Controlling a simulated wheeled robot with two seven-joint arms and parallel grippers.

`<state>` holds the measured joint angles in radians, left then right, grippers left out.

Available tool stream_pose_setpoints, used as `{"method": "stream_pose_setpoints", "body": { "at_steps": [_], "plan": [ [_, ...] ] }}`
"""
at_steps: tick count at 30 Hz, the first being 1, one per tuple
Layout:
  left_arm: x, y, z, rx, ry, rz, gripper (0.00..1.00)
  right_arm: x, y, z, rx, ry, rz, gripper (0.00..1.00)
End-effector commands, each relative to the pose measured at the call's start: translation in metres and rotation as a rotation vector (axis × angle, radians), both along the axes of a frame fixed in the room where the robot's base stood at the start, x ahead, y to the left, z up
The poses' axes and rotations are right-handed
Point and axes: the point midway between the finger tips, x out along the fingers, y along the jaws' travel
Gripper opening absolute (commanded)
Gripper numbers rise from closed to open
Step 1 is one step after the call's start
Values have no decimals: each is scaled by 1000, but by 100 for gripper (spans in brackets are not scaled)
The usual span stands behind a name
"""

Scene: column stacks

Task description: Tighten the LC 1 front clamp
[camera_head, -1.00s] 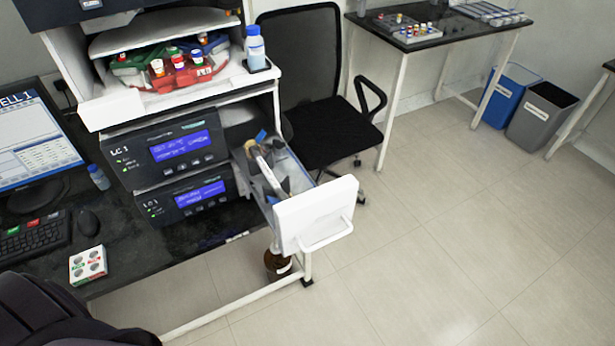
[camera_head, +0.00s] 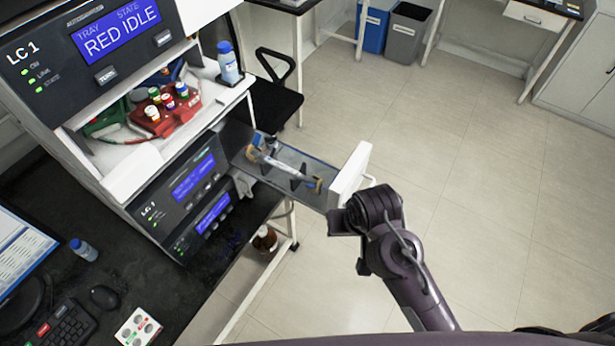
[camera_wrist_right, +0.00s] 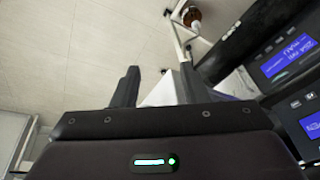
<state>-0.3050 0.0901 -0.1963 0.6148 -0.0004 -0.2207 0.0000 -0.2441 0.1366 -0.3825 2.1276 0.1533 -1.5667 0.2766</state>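The LC 1 drawer (camera_head: 350,178) stands open from the stack, with a white front and clear walls. A pale column (camera_head: 285,168) lies inside along its length, with a blue end at the back and an orange-and-blue end near the front. Dark clamps hold it; the front clamp (camera_head: 298,181) is small here, and its tightness cannot be told. My right gripper (camera_head: 343,221) is at the near lower corner of the drawer front. In the right wrist view its fingers (camera_wrist_right: 158,88) are apart, with white drawer front (camera_wrist_right: 160,93) beyond them. My left gripper is out of view.
A brown bottle (camera_head: 265,239) is below the drawer. A black chair (camera_head: 272,105) stands behind. Floor right of the drawer is clear.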

Motion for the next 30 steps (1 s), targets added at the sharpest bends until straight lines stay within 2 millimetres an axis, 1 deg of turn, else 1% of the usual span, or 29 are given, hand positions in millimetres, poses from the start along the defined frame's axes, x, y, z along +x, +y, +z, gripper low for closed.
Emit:
{"method": "stream_pose_setpoints", "body": {
  "at_steps": [1,2,3,4,5,9,15,19,24,30],
  "plan": [
    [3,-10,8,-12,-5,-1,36,-2,3,24,13,-8,-5,40],
    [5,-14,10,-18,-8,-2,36,-3,6,36,20,-8,-10,40],
    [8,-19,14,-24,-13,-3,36,-4,11,53,32,-10,-20,40],
    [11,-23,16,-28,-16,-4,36,-4,16,64,40,-8,-30,40],
    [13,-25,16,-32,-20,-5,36,-3,20,68,45,-4,-41,40],
    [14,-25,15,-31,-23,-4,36,5,40,75,56,13,-88,40],
    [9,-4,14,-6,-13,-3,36,19,66,81,47,26,-169,40],
    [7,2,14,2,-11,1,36,31,83,87,23,25,-246,40],
    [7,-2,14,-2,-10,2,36,51,98,94,-45,-8,-400,40],
    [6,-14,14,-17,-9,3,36,70,99,101,-110,-72,-576,40]
  ]
}}
